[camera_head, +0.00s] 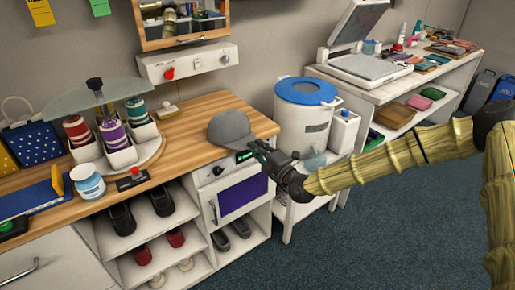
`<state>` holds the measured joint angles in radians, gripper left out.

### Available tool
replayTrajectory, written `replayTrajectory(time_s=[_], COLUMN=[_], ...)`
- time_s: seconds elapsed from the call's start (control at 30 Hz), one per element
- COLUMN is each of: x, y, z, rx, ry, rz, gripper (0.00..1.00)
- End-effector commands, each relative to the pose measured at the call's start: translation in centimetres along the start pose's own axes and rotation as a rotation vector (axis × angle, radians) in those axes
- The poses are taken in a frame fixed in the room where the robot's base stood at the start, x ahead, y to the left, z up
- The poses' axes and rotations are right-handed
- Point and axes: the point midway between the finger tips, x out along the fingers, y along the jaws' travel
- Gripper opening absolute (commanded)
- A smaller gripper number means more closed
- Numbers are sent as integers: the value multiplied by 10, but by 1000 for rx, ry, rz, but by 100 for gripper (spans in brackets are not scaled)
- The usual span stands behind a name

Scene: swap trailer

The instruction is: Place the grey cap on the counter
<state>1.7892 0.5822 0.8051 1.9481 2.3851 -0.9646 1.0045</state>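The grey cap (231,127) is at the right end of the wooden counter (190,136), crown up, with its brim toward the right. It looks to be on or just above the counter top; I cannot tell which. My gripper (257,151) comes in from the right, just at the counter's right front corner. Its dark fingers are close to the brim's lower right edge. Whether they touch or grip the brim is too small to tell. My arm hides part of the floor and the shelf at right.
A stand with coloured cups (118,155), a white jar (88,183) and a red-button box (132,179) occupy the counter's left part. A cabinet with a purple panel (243,196) is under the cap. A blue-lidded drum (303,119) stands right of the counter.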

Motion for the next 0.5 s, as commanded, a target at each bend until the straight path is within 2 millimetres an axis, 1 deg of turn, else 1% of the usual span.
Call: replayTrajectory(time_s=[0.07,0.4,0.47,0.5], x=[0,-1,-1,-1], y=[-4,-7,-7,-7], z=[0,0,0,0], rx=[1,1,1,1], ry=[0,-1,0,0], rz=[0,0,0,0], gripper=[0,0,11,18])
